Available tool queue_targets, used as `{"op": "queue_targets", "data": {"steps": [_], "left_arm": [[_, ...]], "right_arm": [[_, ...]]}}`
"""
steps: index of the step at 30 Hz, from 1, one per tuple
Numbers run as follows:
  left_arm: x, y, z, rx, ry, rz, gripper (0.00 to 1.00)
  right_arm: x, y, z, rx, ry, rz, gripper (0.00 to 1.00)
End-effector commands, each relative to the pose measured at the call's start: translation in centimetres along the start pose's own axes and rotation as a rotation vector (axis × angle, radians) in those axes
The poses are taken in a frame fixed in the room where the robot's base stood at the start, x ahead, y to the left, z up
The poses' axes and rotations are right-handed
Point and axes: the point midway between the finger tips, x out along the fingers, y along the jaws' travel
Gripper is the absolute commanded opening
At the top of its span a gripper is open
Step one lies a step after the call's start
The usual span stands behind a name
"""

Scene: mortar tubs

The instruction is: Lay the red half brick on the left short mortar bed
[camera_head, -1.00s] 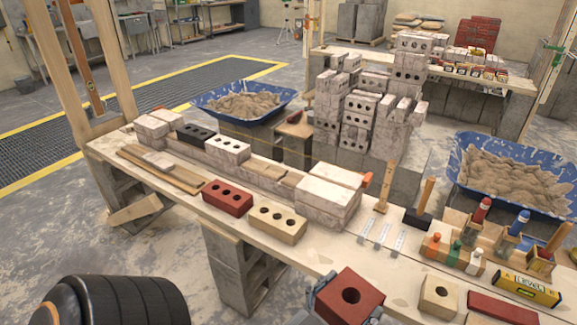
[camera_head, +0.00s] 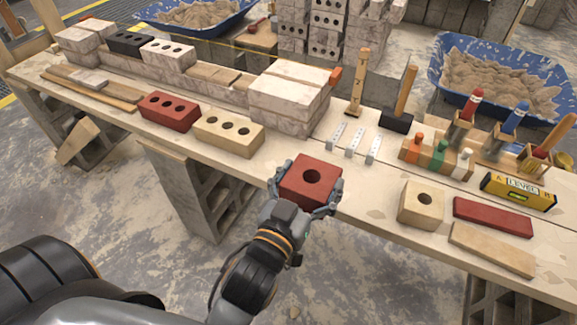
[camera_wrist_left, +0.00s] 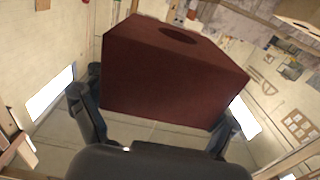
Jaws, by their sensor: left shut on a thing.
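The red half brick (camera_head: 325,168), with one round hole in its top, is held by my left gripper (camera_head: 306,192). The fingers close on opposite sides of it, above the front edge of the bench. In the left wrist view the brick (camera_wrist_left: 170,85) fills the space between the fingers. Tan mortar-like patches (camera_head: 214,74) lie on the low wall between the white three-hole brick and the pale block stack; I cannot tell for certain which is the left short bed. The brick is apart from them. My right gripper is not in view.
A red brick (camera_head: 169,110) and a tan brick (camera_head: 228,132) lie in front of the wall. A pale stack (camera_head: 289,97) stands at the wall's right end. A hammer (camera_head: 400,105), a tan half brick (camera_head: 421,206) and a level (camera_head: 518,190) are to the right.

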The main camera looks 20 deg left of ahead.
Motion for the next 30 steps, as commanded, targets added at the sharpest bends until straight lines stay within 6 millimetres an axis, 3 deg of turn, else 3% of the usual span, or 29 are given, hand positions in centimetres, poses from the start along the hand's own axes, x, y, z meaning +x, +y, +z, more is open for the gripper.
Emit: {"op": "queue_targets", "data": {"steps": [13, 21, 30], "left_arm": [[9.1, -1.5, 3.9, 0.004, 0.010, -0.001, 0.23], [12.1, -2.0, 7.9, 0.002, 0.009, 0.000, 0.23], [13.3, -2.1, 9.3, 0.001, 0.009, 0.001, 0.23]], "right_arm": [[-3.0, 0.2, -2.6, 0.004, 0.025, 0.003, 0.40], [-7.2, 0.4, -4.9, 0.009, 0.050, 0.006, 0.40], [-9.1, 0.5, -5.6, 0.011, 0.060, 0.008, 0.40]]}}
